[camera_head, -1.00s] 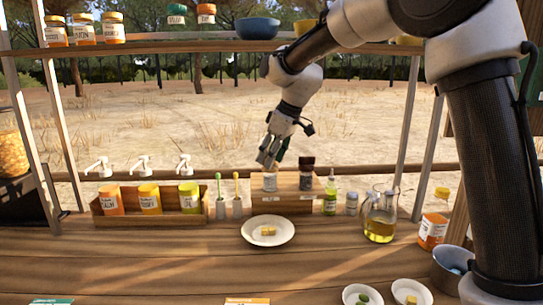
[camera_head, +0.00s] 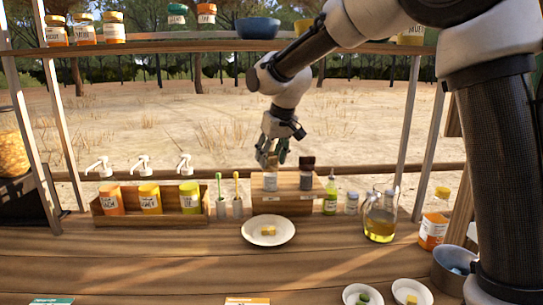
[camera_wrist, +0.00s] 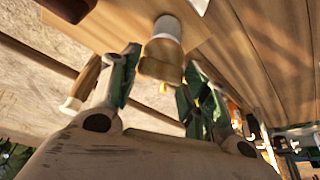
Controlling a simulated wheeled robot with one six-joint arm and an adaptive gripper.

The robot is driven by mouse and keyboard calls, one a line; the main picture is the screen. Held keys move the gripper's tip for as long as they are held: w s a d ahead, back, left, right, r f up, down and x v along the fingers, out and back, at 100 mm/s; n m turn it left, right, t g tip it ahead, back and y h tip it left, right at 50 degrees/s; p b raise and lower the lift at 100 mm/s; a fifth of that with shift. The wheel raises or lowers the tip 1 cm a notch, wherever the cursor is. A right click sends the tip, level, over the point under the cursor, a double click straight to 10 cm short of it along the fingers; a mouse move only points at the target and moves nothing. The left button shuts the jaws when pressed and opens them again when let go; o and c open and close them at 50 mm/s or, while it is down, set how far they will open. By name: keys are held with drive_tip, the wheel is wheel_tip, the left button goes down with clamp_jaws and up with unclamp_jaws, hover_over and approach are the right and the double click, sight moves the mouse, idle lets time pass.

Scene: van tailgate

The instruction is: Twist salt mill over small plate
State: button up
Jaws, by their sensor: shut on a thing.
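The salt mill (camera_head: 270,182), pale-bodied with a brown top, is upright on the wooden stand at the back of the counter. My gripper (camera_head: 272,157) is at its top from above, its green fingers shut on the brown cap. In the wrist view the mill (camera_wrist: 163,45) shows between the two fingers (camera_wrist: 158,85), its cap toward me. A small white plate (camera_head: 285,232) with yellow cubes lies on the counter in front of the stand. The mill's label is too small to read.
A dark-topped mill (camera_head: 306,176) stands close on the right of the stand (camera_head: 290,203). A green bottle (camera_head: 330,195), a small jar (camera_head: 351,203) and an oil jug (camera_head: 380,220) are further right.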

drive_tip(key=m+h, duration=0.1)
drive_tip(key=m, duration=0.2)
drive_tip(key=shift+a+m, duration=0.1)
drive_tip(key=shift+m, duration=0.2)
drive_tip(key=shift+m+h, duration=0.8)
drive_tip(key=shift+m, duration=1)
drive_tip(key=shift+t, duration=0.3)
drive_tip(key=o, duration=1)
drive_tip(key=shift+r, duration=0.1)
drive_tip(key=v, duration=1.2)
drive_tip(key=shift+a, duration=0.15)
